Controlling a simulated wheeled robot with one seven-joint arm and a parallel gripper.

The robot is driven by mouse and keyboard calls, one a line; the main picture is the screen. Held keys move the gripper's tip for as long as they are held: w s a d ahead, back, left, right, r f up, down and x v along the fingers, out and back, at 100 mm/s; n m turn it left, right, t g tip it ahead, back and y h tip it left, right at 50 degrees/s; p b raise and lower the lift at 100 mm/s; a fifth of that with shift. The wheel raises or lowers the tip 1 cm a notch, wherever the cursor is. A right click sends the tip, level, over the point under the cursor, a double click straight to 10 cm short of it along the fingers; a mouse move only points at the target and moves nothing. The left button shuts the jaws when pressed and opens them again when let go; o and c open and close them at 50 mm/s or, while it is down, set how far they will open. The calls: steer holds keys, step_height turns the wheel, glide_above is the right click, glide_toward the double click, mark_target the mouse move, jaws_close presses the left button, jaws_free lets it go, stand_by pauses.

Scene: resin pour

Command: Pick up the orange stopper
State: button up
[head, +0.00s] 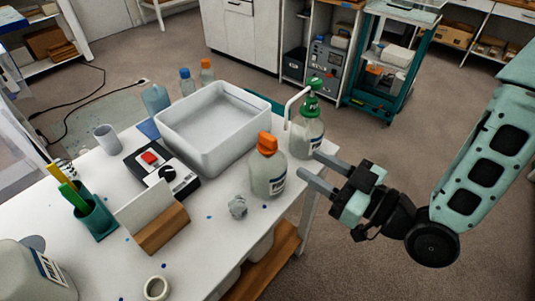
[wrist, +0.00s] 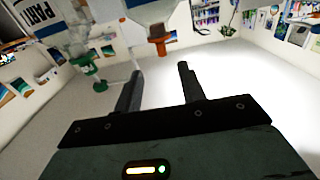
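The orange stopper (head: 267,143) sits on top of a squat translucent bottle (head: 266,175) near the table's right edge. My gripper (head: 308,164) is open and empty, with its two fingers apart. In the head view its fingertips are to the right of that bottle and a little lower than the stopper; I see no contact. In the wrist view, which looks upside down, an orange cap (wrist: 160,42) appears beyond the fingers (wrist: 158,75), seemingly the same stopper.
A bottle with a green pump top (head: 313,92) stands close behind my fingers. A white tub (head: 212,130) is behind the stoppered bottle. A crumpled grey lump (head: 238,207) lies in front. A smaller orange-capped bottle (head: 207,72) stands at the back. Open floor lies right of the table.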

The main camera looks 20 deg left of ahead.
mark_target(276, 144)
steer(key=b+x, duration=0.4)
steer(key=x, duration=0.2)
steer(key=shift+b, duration=0.4)
steer(key=shift+p+x, duration=0.7)
steer(key=shift+x, duration=2.35)
steer(key=shift+s+r, duration=0.1)
steer(key=shift+r, duration=0.1)
steer(key=shift+c, duration=0.3)
jaws_close()
